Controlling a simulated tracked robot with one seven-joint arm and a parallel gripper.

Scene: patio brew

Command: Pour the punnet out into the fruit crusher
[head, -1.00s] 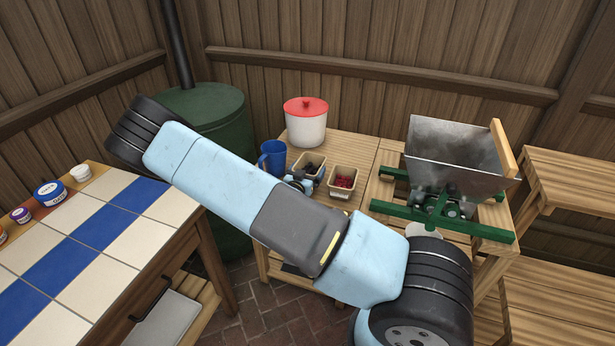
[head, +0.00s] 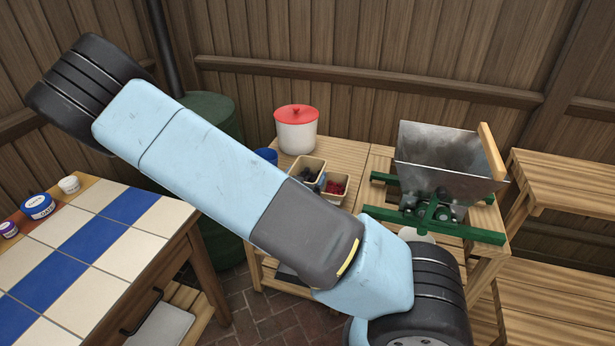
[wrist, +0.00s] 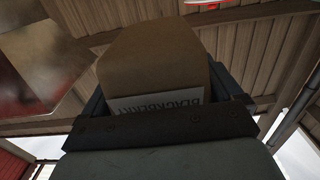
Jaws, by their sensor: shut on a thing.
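The blackberry punnet (head: 319,168), a small tan box of dark berries, shows in the head view on or just above the small wooden table. In the wrist view the punnet (wrist: 155,60) fills the middle, its "BLACKBERRY" label upside down. My gripper (wrist: 165,105) is shut on it; in the head view my arm hides the gripper. The fruit crusher (head: 445,165), a grey metal hopper on a green frame, stands to the right of the punnet, its hopper mouth open upward. I cannot tell whether the punnet's base is clear of the table.
A second punnet with red berries (head: 335,186) stands close at the held punnet's right. A white pot with a red lid (head: 296,130) is behind, and a blue mug (head: 266,155) is at left, partly hidden. A tiled table (head: 100,255) is at left, wooden shelves (head: 560,185) at right.

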